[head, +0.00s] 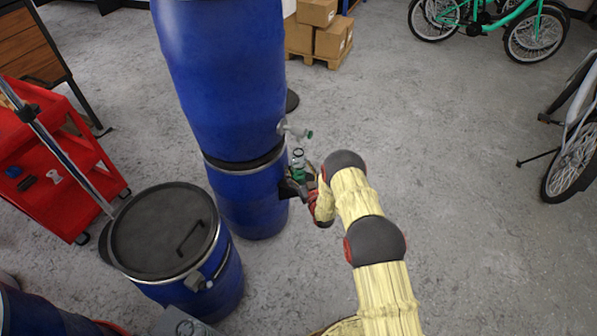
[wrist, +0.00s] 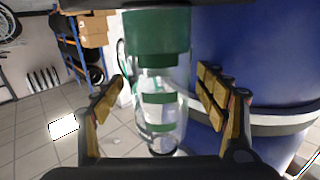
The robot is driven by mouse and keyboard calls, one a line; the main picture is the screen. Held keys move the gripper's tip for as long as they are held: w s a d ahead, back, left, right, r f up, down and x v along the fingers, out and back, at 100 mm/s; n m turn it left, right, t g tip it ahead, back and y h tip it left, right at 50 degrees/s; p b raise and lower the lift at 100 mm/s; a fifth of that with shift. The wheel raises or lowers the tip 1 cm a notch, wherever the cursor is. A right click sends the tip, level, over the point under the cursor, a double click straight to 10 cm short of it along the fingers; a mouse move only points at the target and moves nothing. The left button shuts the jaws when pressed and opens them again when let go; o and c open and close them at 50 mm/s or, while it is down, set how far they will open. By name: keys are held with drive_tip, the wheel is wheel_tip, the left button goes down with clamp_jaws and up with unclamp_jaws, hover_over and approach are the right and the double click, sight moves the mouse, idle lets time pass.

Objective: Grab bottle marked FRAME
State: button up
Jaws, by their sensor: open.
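A clear bottle (head: 298,160) with green parts is at the right side of the stacked blue drums, below a small tap. In the wrist view the same bottle (wrist: 160,98) shows a broad green section at the top and green bands on its clear body. No lettering can be read on it. My gripper (head: 299,183) is at the bottle beside the drums. In the wrist view my gripper (wrist: 157,95) is open, with one finger on each side of the bottle and gaps between. What supports the bottle is hidden.
The upper blue drum (head: 220,75) stands on a lower blue drum (head: 245,195), close to my gripper. A shorter drum with a black lid (head: 150,230) and a red cart (head: 55,160) are at the left. The floor at the right is clear up to the bicycles (head: 575,150).

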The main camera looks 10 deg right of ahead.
drive_tip(key=shift+w, duration=0.1)
drive_tip(key=shift+c, duration=1.2)
drive_tip(key=shift+r, duration=0.1)
drive_tip(key=c, duration=1.3)
